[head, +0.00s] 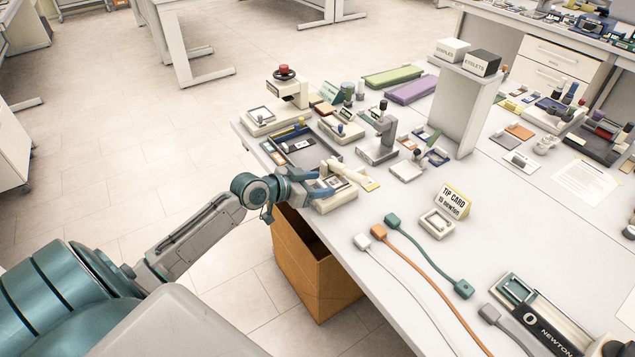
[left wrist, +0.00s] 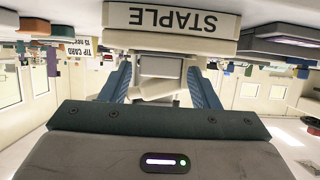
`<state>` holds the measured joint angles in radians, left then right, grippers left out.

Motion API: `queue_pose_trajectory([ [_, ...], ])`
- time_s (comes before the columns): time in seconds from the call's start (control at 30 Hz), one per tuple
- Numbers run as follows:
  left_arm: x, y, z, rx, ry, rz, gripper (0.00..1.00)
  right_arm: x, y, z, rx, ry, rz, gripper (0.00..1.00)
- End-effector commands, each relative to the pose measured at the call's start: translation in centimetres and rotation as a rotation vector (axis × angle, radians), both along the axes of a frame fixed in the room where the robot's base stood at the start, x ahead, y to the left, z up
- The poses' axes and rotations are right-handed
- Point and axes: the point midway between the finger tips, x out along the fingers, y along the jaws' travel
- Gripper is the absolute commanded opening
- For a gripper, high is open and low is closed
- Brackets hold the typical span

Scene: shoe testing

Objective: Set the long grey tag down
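My left gripper (head: 328,183) is at the near-left edge of the table, over a cream stapling device (head: 337,203). Its two blue fingers stand well apart, and in the left wrist view a gap shows between the fingertips (left wrist: 160,66). A pale grey and whitish piece (left wrist: 158,88) shows between the fingers there; it seems apart from them. Beyond it is a cream block marked STAPLE (left wrist: 170,18), upside down in that view. I cannot pick out the long grey tag for certain in either view. My right gripper is not in view.
A tray with a dark inside (head: 305,150) and several small presses crowd the table behind the gripper. An open brown bin (head: 305,275) stands below the table edge.

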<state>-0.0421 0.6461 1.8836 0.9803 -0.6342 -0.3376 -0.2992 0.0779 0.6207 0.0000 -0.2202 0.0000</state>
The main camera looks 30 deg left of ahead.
Motion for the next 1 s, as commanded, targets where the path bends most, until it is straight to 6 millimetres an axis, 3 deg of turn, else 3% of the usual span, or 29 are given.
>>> queue_pose_trajectory([
  [0.43,-0.4,0.3,-0.2,0.003,-0.002,-0.001,0.58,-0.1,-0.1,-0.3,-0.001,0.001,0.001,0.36],
  [0.87,-4.8,1.4,1.9,0.006,0.000,-0.005,0.58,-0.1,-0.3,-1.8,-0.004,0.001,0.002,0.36],
  [1.0,-6.2,2.2,2.7,0.008,0.001,0.001,0.58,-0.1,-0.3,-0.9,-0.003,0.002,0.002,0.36],
])
